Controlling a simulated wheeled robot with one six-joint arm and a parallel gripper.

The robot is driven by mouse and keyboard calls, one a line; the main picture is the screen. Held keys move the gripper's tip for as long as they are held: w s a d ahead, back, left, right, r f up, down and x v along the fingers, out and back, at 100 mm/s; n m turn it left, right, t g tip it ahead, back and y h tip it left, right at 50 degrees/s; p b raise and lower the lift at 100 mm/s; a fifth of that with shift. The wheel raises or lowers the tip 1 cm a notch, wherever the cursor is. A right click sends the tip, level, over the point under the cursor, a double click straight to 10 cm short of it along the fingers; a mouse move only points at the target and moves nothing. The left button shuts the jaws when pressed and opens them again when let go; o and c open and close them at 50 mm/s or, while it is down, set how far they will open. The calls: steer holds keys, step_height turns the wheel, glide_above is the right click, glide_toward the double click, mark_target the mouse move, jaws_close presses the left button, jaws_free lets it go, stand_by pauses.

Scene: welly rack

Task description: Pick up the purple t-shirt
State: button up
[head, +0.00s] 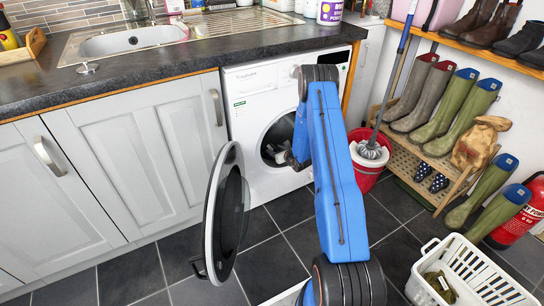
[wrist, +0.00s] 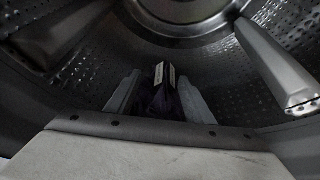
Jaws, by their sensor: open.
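The washing machine (head: 253,98) stands with its round door (head: 228,215) swung open to the left. My arm reaches into its drum, and the head view does not show my fingertips. In the wrist view my gripper (wrist: 160,85) is inside the drum, its two grey fingers apart. Dark purple cloth (wrist: 162,103), which looks like the purple t-shirt, lies between and just beyond the fingers. Two pale strips show at its top; I cannot tell what they are. The light is dim, and I cannot tell whether the fingers touch the cloth.
The perforated metal drum (wrist: 85,75) surrounds my gripper, with a raised paddle (wrist: 275,65) at right. A red mop bucket (head: 368,170) stands right of the machine. A white basket (head: 480,285) with brownish cloth inside stands at front right. Wellies (head: 460,105) fill the rack.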

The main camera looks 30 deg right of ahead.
mark_target(271, 148)
steer(key=shift+x, duration=2.85)
steer(key=shift+f, duration=0.2)
jaws_close()
